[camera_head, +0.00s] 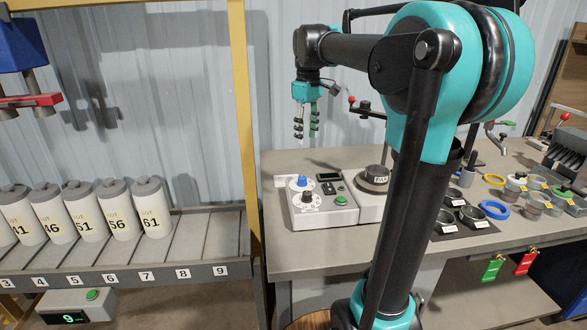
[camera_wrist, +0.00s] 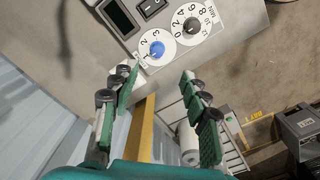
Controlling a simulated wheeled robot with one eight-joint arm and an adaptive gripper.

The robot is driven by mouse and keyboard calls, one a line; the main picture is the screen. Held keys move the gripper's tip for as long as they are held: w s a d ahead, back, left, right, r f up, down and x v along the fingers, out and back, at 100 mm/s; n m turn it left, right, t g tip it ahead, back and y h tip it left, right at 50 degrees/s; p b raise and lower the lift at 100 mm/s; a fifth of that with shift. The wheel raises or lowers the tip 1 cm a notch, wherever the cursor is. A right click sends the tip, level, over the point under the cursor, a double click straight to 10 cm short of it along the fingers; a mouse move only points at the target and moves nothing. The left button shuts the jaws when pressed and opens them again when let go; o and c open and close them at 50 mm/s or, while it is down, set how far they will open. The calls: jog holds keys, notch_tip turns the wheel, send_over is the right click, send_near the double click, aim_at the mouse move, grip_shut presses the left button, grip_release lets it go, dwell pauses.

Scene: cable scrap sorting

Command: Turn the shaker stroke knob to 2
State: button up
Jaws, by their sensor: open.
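The blue shaker stroke knob (camera_head: 302,181) sits on a white dial on the pale control box (camera_head: 325,213). In the wrist view the blue knob (camera_wrist: 157,49) has numbers 1, 2 and 3 around it; which one it points at is too small to tell surely. Beside it is a dark knob (camera_wrist: 191,24) on a larger dial marked in minutes, also in the head view (camera_head: 308,196). My gripper (camera_head: 306,134) is open and empty, above and apart from the box. In the wrist view its fingertips (camera_wrist: 159,76) are spread just below the blue knob in the picture.
A small display (camera_wrist: 118,16) and a rocker switch (camera_wrist: 151,7) are on the box, with a green button (camera_head: 341,200). A round shaker (camera_head: 372,179) stands to its right. A yellow post (camera_head: 243,110) and a rack of white bottles (camera_head: 118,215) are at left.

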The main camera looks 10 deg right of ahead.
aim_at(302, 177)
jog(key=f, duration=0.5)
jog(key=w+f, duration=0.1)
jog(key=f, duration=1)
jog(key=shift+w+a, duration=0.15)
jog(key=shift+a, duration=0.15)
grip_shut()
jog(key=shift+r, duration=0.1)
jog(key=m, duration=0.5)
jog(key=shift+m, duration=0.3)
jog(key=m, duration=0.5)
jog(key=shift+a+m, duration=0.1)
jog(key=shift+m, duration=0.2)
